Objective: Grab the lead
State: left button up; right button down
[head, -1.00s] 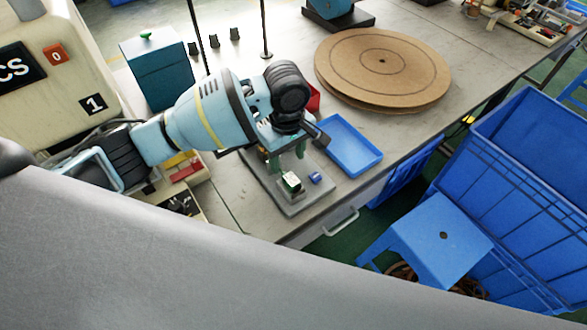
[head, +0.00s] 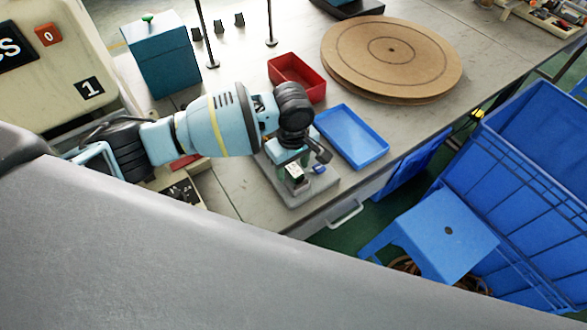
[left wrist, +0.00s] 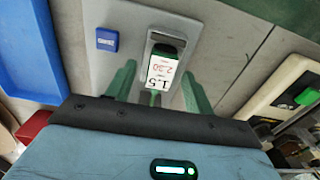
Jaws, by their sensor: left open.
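A small dark green piece with a white label (left wrist: 163,65), printed with black and red figures, stands on a grey plate (left wrist: 218,62). I cannot tell whether it is the lead. In the head view the labelled piece (head: 294,173) shows below my left gripper (head: 292,165), over the grey plate (head: 318,186). In the left wrist view, the green fingers of my left gripper (left wrist: 157,76) are open, one on each side of the labelled piece, with gaps visible. A small blue block (left wrist: 107,40) sits beside it on the plate. My right gripper is not in view.
A blue tray (head: 352,137) and a red bin (head: 297,78) lie on the table near my left gripper. A round brown board (head: 391,52) lies farther back. A blue stool (head: 443,240) and crate (head: 520,190) stand off the table at right.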

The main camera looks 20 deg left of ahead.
pick_arm(q)
jog(key=c, duration=1.1)
jog(key=shift+r, duration=0.1)
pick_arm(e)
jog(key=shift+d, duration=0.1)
